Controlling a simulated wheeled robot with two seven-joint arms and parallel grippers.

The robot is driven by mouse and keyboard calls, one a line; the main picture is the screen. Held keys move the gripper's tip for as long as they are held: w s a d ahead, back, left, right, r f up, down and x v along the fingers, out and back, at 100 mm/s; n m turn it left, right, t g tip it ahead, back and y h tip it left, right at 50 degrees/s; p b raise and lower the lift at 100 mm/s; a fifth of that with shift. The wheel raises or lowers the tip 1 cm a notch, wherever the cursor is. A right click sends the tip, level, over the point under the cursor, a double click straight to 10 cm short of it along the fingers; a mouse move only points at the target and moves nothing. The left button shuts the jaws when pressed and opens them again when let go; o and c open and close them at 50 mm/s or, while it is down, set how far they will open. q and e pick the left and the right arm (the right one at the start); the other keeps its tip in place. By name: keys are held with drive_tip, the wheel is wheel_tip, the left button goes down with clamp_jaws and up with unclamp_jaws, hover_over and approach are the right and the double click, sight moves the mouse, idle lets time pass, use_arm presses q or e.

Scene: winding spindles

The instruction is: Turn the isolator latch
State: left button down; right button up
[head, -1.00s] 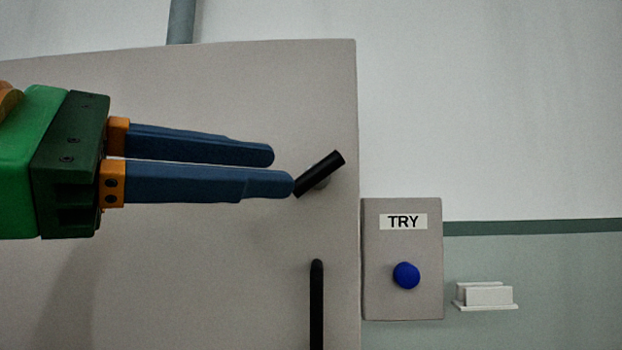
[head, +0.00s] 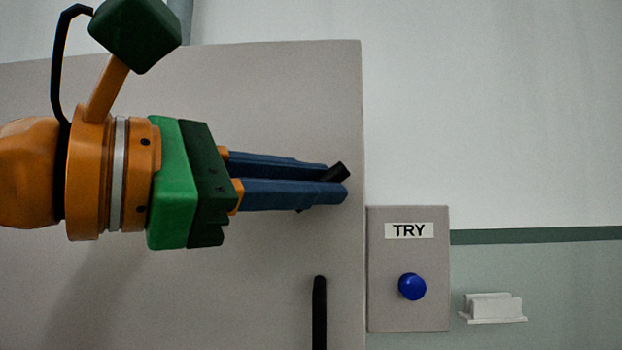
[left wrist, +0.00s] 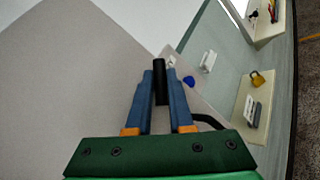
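The isolator latch is a short black bar (head: 339,172) on the grey cabinet door, slanting up to the right. My left gripper (head: 335,182) has come in from the left, with its two blue fingers around the bar, one on each side. The fingers hide the bar's middle in the head view; its upper end and a bit of its lower end show. In the left wrist view the black bar (left wrist: 160,80) lies between the fingertips with hardly any gap. Whether the fingers press on it I cannot tell. My right gripper is not in view.
A grey box labelled TRY with a blue button (head: 412,286) is right of the door. A black vertical handle (head: 319,312) is below the latch. A white fitting (head: 493,307) is on the wall. A yellow padlock (left wrist: 257,78) is on a shelf in the wrist view.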

use_arm(q)
drive_tip(key=shift+w, duration=0.1)
drive_tip(key=n+t+b, duration=0.3)
drive_tip(key=b, duration=0.3)
drive_tip(key=n+t+b, duration=0.3)
drive_tip(key=n+b, duration=0.1)
drive_tip(key=b, duration=0.1)
drive_tip(key=n+t+b, duration=0.3)
drive_tip(key=n+b, duration=0.1)
drive_tip(key=b, duration=0.2)
drive_tip(key=shift+f+h+b, duration=0.35)
drive_tip(key=shift+h, duration=0.05)
drive_tip(key=shift+n, duration=0.3)
drive_tip(key=c, duration=1.1)
unclamp_jaws()
